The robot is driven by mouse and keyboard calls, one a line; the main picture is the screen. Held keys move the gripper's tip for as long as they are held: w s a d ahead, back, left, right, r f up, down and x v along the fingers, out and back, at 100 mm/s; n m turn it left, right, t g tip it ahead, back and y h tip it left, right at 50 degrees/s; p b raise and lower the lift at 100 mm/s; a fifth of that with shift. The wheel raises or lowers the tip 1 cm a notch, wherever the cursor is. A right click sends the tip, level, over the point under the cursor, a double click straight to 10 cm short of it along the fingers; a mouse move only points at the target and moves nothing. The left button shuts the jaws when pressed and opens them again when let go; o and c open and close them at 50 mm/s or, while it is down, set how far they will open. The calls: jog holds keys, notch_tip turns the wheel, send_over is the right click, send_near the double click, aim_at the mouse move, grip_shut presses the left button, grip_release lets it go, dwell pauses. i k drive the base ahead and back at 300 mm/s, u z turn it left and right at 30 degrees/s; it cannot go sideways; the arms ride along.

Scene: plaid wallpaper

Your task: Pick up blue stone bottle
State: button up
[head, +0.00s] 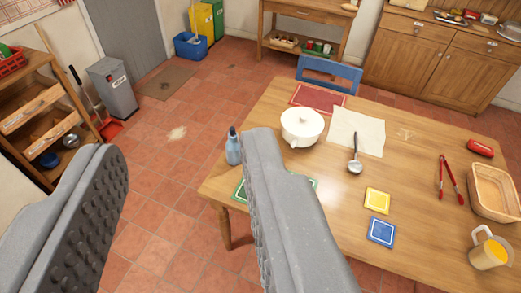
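The blue bottle (233,147) stands upright near the left edge of the wooden table (340,185). It has a dark top, and its right side is close to the edge of my gripper's right finger in the picture. My gripper (185,185) is open, with its two grey, studded fingers wide apart in the foreground. The bottle appears well beyond the fingers and nothing is held. The right finger hides part of the table and most of a green mat (240,192).
A ladle (355,160), yellow coaster (377,200), blue coaster (381,232), red tongs (450,180), basket (494,192) and juice jug (489,250) are farther right. A blue chair (330,72) is behind.

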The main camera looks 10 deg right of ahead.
aim_at(232, 145)
jog(key=z, duration=0.1)
jog(key=i, duration=1)
jog(key=u, duration=0.05)
jog(key=k, duration=1)
jog(key=u, duration=0.7)
jog(key=i, duration=1.45)
jog(key=z, duration=0.6)
